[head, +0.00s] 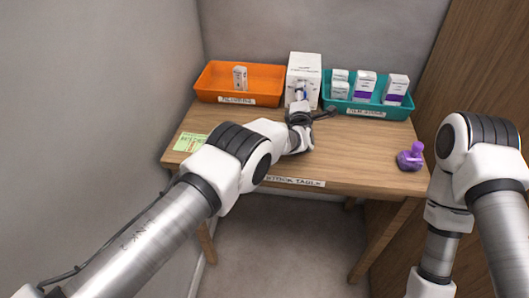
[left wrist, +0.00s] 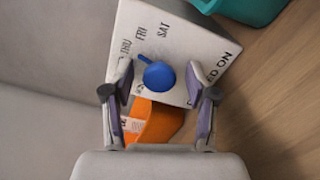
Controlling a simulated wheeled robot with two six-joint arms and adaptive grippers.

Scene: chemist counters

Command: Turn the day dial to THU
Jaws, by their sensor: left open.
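The white dial box (head: 304,70) stands upright at the back of the table between two trays. In the left wrist view its face (left wrist: 185,35) shows THU, FRI and SAT; other lettering is partly hidden. The blue dial knob (left wrist: 159,76) has a short pointer aimed to the upper left, roughly toward THU, below FRI. My left gripper (left wrist: 160,88) is open, with one finger on each side of the knob. Gaps show between the fingers and the knob. It also shows in front of the box in the head view (head: 302,103). My right gripper is out of view.
An orange tray (head: 206,83) with a small white box is left of the dial box. A teal tray (head: 394,112) with several boxes is to the right. A purple object (head: 410,158) stands at the table's right edge. A green note (head: 189,142) lies at the left.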

